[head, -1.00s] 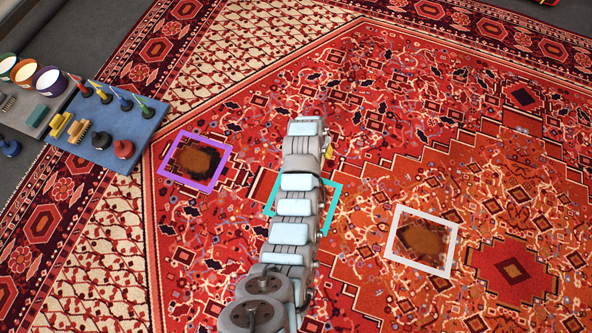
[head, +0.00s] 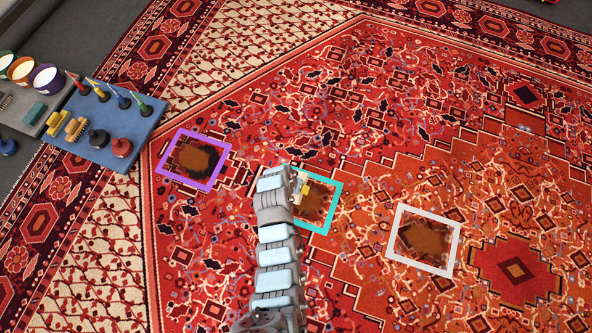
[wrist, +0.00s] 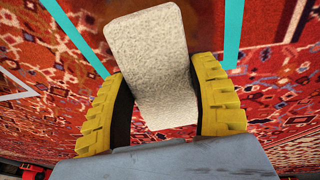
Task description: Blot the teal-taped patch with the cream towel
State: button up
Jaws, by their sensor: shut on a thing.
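My gripper (wrist: 158,100) is shut on the cream towel (wrist: 150,60), which sits between its yellow fingers in the wrist view. The towel looks like a thick folded pad, bent in the middle. The teal-taped patch (head: 317,203) is a dark brown stain on the red rug inside a square of teal tape (head: 335,203). Teal strips (wrist: 233,30) run on both sides of the towel in the wrist view. In the head view my arm hides the patch's left part, and the gripper is at its left half. I cannot tell whether the towel touches the rug.
A purple-taped stain (head: 194,160) lies left and a white-taped stain (head: 424,240) lies right. A blue board (head: 108,145) with brushes and several coloured upright tools is at the far left, beside a grey tray (head: 35,118) with several bowls. Rug to the right is open.

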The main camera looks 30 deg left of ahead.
jog(key=shift+f+b, duration=2.1)
jog(key=shift+f, duration=1.05)
jog(key=shift+f, duration=0.7)
notch_tip(320, 180, up, 7)
jog(key=p, duration=0.5)
dwell(0.4)
jog(key=d+r+p, duration=0.2)
jog(key=d+p, duration=0.2)
jog(key=d, duration=0.2)
jog(key=shift+w+a+f+b, duration=0.1)
jog(key=shift+a+f+b, duration=0.05)
jog(key=shift+f+b, duration=1.55)
jog(key=shift+w+a+f+b, duration=0.1)
jog(key=shift+f+b, duration=1.05)
jog(key=shift+f, duration=1)
jog(key=shift+f, duration=0.25)
